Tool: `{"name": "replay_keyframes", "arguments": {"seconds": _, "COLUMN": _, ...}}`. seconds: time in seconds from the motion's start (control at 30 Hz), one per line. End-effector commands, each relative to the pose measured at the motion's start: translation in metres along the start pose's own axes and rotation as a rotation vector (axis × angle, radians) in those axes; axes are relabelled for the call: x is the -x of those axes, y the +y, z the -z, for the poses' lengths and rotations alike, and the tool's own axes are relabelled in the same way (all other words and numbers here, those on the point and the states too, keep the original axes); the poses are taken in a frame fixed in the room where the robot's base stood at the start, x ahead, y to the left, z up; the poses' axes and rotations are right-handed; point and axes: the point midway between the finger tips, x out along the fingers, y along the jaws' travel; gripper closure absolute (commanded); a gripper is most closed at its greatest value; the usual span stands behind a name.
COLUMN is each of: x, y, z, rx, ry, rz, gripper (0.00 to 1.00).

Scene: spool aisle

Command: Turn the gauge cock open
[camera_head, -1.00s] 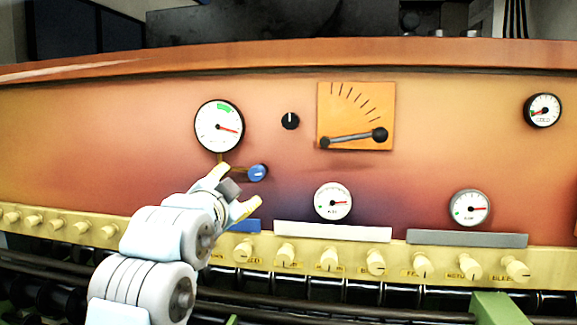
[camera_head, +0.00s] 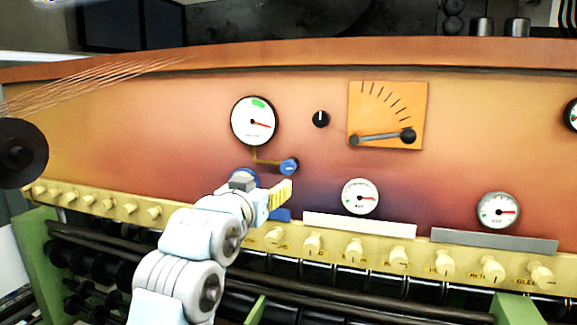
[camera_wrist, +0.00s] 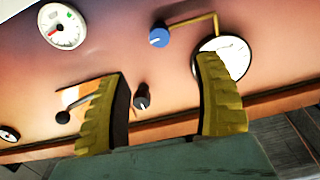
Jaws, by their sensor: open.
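The gauge cock is a round blue knob (camera_head: 288,167) with a white mark, on a thin brass pipe under the large white gauge (camera_head: 254,121). Its mark looks roughly level in the head view. My gripper (camera_head: 263,187) is open and empty, just below and left of the knob, with its yellow fingers apart. In the wrist view the blue knob (camera_wrist: 159,37) lies beyond the gap between the ribbed yellow fingers (camera_wrist: 163,75), apart from both. The large gauge (camera_wrist: 222,58) is partly hidden behind the right finger there.
A black knob (camera_head: 320,119) and an orange plate with a lever (camera_head: 386,115) are right of the cock. Small gauges (camera_head: 360,196) sit lower right. A cream rail with several knobs (camera_head: 354,250) runs below. A black disc (camera_head: 20,153) is at far left.

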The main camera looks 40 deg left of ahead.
Motion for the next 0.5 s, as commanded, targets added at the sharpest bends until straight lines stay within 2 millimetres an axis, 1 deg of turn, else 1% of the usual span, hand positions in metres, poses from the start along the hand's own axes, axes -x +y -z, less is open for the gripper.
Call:
{"name": "replay_keyframes", "arguments": {"seconds": 0.03, "x": -0.008, "y": 0.0, "z": 0.0, "rx": 0.002, "ry": -0.006, "rz": -0.002, "gripper": 0.33}}
{"name": "replay_keyframes", "arguments": {"seconds": 0.1, "x": -0.017, "y": 0.0, "z": 0.0, "rx": 0.002, "ry": -0.005, "rz": -0.001, "gripper": 0.33}}
{"name": "replay_keyframes", "arguments": {"seconds": 0.5, "x": -0.066, "y": 0.001, "z": 0.001, "rx": 0.001, "ry": -0.004, "rz": -0.002, "gripper": 0.33}}
